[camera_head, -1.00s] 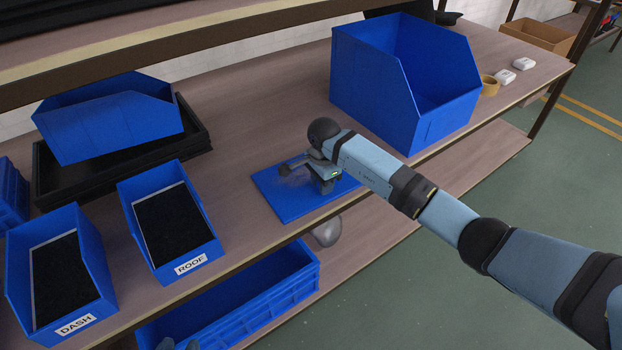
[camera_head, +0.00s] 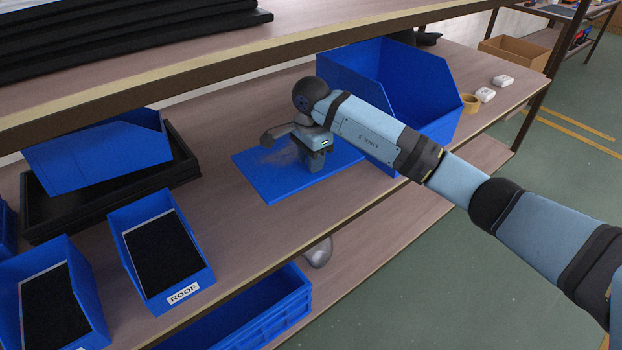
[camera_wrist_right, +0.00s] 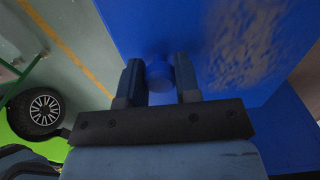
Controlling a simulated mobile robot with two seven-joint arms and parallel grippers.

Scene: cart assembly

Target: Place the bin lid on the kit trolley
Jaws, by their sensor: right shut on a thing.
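The bin lid is a flat blue rectangular panel (camera_head: 262,182) in front of the large open blue bin. My right gripper (camera_head: 312,165) is over the lid. In the right wrist view my right gripper (camera_wrist_right: 160,82) has its two fingers on either side of a round blue knob (camera_wrist_right: 160,72) on the lid (camera_wrist_right: 140,25). The lid looks roughly level; any gap to the shelf below is hard to judge. I cannot identify the kit trolley for sure. My left gripper is not in view.
The large blue bin (camera_head: 405,80) stands behind my right arm. The ROOF bin (camera_head: 160,250) and another dark-lined bin (camera_head: 52,300) stand to the left. A tilted blue bin (camera_head: 95,155) rests on black trays (camera_head: 185,160). A black wheel (camera_wrist_right: 42,110) is at lower left in the wrist view.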

